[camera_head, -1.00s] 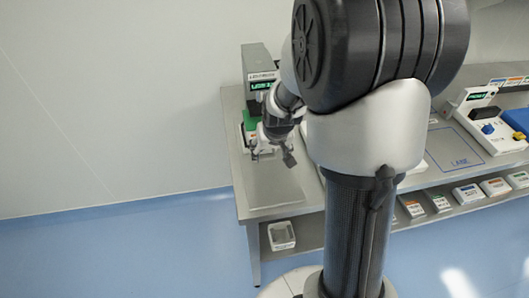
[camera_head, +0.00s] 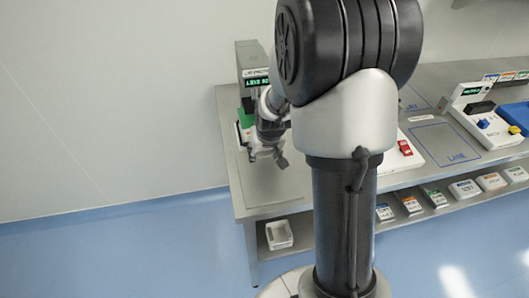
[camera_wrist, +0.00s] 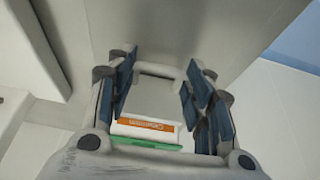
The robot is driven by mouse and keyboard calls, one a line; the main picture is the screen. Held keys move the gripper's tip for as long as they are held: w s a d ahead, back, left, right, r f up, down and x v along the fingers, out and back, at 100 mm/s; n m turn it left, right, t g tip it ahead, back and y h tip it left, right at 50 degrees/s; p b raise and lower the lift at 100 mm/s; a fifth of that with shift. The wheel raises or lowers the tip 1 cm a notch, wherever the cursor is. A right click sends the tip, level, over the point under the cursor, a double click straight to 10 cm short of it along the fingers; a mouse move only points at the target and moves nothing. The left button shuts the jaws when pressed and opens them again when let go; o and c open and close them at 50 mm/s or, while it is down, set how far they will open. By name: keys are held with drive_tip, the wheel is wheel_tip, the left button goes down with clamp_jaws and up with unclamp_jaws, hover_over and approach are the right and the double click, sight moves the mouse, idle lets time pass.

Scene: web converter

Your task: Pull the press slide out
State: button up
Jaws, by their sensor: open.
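The press (camera_head: 252,62) is a grey upright unit with a lit green display, standing at the left end of the steel bench. A green part (camera_head: 246,116) shows low on its front. My gripper (camera_head: 266,155) is just in front of the press, low over the bench, with its fingers apart. In the wrist view, a pale block with an orange label (camera_wrist: 150,125) and a green strip (camera_wrist: 150,144) shows between the open fingers (camera_wrist: 160,75). I cannot tell whether this block is the press slide or whether the fingers touch it. My arm hides part of the press.
The steel bench (camera_head: 262,196) has bare room at its front left. A console with a red button (camera_head: 405,147) stands right of my arm, beside a marked lane area (camera_head: 450,145). Another console (camera_head: 480,115) is farther right. A white bin (camera_head: 279,235) and several labelled boxes sit below.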

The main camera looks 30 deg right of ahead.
drive_tip(key=shift+s+d+f, duration=0.1)
drive_tip(key=shift+s+f, duration=0.05)
drive_tip(key=shift+s, duration=0.05)
clamp_jaws()
idle(0.5)
